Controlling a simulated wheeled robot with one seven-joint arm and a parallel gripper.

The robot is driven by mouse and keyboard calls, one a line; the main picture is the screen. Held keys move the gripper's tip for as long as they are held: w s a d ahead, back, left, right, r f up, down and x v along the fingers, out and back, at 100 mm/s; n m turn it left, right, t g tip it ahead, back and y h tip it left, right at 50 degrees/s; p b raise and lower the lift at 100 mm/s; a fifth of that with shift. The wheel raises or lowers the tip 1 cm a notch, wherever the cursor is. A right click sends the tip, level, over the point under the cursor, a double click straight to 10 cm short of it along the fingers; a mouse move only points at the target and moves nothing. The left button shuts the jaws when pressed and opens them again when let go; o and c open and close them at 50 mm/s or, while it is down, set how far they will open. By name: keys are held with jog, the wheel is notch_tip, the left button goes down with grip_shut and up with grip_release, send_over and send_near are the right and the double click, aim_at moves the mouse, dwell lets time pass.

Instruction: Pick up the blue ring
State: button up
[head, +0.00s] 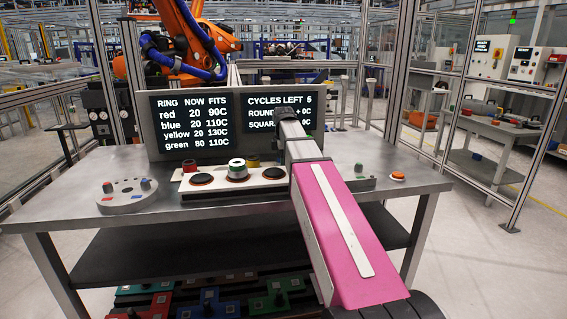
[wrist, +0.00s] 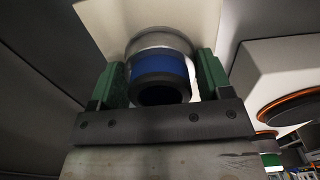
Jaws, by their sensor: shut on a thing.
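The blue ring (wrist: 163,65) shows in the wrist view as a blue band between a silver rim and a dark lower part. My gripper (wrist: 162,78) has its two green fingers on either side of it and is shut on it. Whether the ring touches the pale surface behind it I cannot tell. In the head view my pink arm reaches over the bench, and its own links hide the gripper and the blue ring.
A white-fronted station (head: 215,190) with dark round pads stands on the steel bench (head: 70,205). A grey button plate (head: 130,196) is at left, an orange button (head: 397,176) at right. Screens (head: 192,121) stand behind.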

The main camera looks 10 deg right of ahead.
jog(key=shift+r, duration=0.6)
notch_tip(320, 180, up, 3)
jog(key=shift+f, duration=0.1)
jog(key=s+a+r, duration=0.4)
jog(key=a+r, duration=0.6)
jog(key=shift+s+a, duration=0.3)
jog(key=shift+s, duration=0.1)
jog(key=shift+a, duration=0.15)
